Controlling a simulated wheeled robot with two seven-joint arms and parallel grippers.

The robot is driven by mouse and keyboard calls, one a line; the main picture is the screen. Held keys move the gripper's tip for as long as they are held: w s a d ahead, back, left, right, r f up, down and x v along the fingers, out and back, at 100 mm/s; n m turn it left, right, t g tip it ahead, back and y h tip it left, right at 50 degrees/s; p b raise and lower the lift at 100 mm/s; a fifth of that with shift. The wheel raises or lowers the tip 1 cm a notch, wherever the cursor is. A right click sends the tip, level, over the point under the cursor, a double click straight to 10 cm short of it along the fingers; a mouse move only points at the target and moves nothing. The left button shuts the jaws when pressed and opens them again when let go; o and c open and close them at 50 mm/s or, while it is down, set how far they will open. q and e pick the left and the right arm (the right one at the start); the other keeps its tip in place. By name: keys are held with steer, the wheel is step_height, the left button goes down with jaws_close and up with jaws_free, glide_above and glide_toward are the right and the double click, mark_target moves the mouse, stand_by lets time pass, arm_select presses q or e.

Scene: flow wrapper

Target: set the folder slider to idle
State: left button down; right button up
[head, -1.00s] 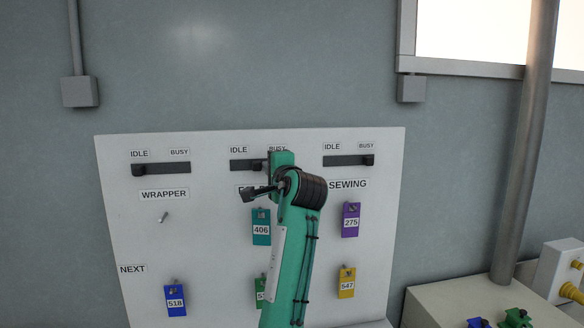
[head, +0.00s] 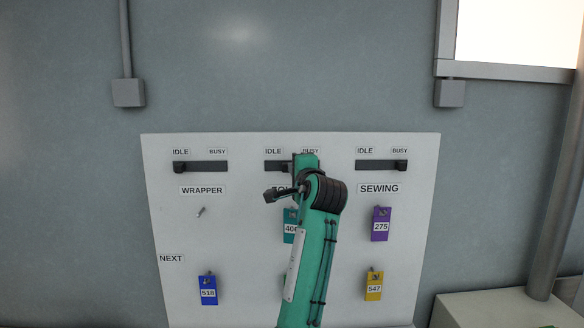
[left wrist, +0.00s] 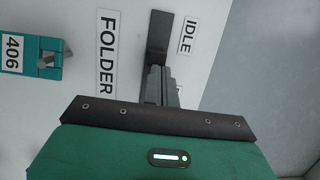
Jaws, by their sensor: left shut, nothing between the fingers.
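The folder slider is the middle one on the white board; its dark slot (head: 275,166) shows left of my arm, under an IDLE label. Its BUSY end is covered by my left gripper (head: 294,166). In the left wrist view the slot (left wrist: 158,40) runs from beside IDLE (left wrist: 187,35) down to my shut, empty fingers (left wrist: 160,84), which lie over it. No knob shows in the bare stretch of slot; the knob is hidden, and I cannot tell whether the fingers touch it. The FOLDER label (left wrist: 106,55) is beside the slot. My right gripper is not in view.
The wrapper slider's knob (head: 179,167) is at IDLE; the sewing slider's knob (head: 401,166) is at BUSY. Numbered tags hang below, including teal 406 (left wrist: 30,54), purple 275 (head: 381,224), blue 518 (head: 208,290) and yellow 547 (head: 374,286). A pipe stands at right.

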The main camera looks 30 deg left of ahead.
arm_select(q)
steer(key=b+v, duration=0.4)
steer(key=v, duration=0.6)
steer(key=shift+w+d+b, duration=0.3)
steer(key=shift+w+d, duration=0.05)
steer(key=shift+d, duration=0.15)
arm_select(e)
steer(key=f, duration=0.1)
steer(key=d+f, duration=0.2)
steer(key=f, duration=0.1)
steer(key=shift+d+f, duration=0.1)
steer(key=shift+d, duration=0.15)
arm_select(q)
steer(key=shift+d+f, duration=0.1)
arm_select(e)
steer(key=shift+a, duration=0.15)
